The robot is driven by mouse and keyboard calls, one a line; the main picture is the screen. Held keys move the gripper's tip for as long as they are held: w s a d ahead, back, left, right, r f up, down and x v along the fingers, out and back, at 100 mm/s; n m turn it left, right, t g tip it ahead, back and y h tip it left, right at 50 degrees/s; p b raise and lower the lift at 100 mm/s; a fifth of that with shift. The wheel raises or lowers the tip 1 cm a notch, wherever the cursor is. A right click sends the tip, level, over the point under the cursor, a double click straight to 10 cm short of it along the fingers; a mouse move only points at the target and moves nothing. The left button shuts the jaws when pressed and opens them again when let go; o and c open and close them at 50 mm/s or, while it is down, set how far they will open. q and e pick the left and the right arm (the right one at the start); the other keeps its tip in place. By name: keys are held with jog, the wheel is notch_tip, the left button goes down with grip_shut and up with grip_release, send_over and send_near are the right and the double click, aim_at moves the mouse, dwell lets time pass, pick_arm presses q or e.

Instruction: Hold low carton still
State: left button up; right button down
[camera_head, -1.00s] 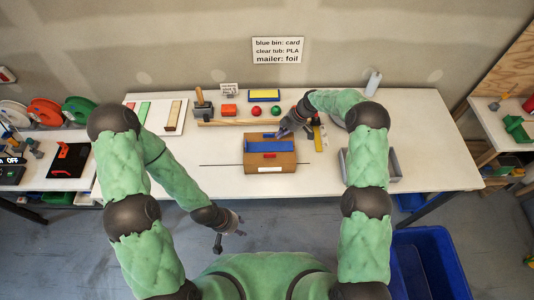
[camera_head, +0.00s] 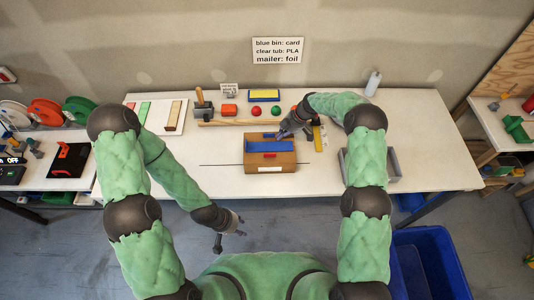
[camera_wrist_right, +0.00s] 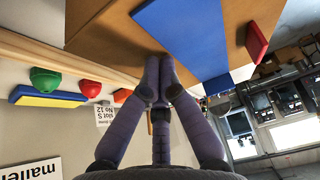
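The low carton (camera_head: 284,158) is a brown cardboard box on the table, with a blue panel across its top, a small red piece and a white label at its front. My right gripper (camera_head: 284,133) is at the carton's far right corner. In the right wrist view its fingertips (camera_wrist_right: 160,70) meet close together at the edge of the carton (camera_wrist_right: 105,35), beside the blue panel (camera_wrist_right: 185,32). Whether they touch it is unclear. Nothing shows between them. My left gripper (camera_head: 238,233) hangs empty with spread fingers in front of the table's near edge, away from the carton.
A wooden strip (camera_head: 235,123) lies behind the carton, with red and green pieces and a blue-yellow block (camera_head: 264,95) beyond. A grey tray (camera_head: 394,166) stands further right. A thin dark rod (camera_head: 220,165) lies by the carton.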

jog(key=shift+s+f, duration=0.1)
jog(key=shift+r, duration=2.95)
jog(key=v, duration=1.2)
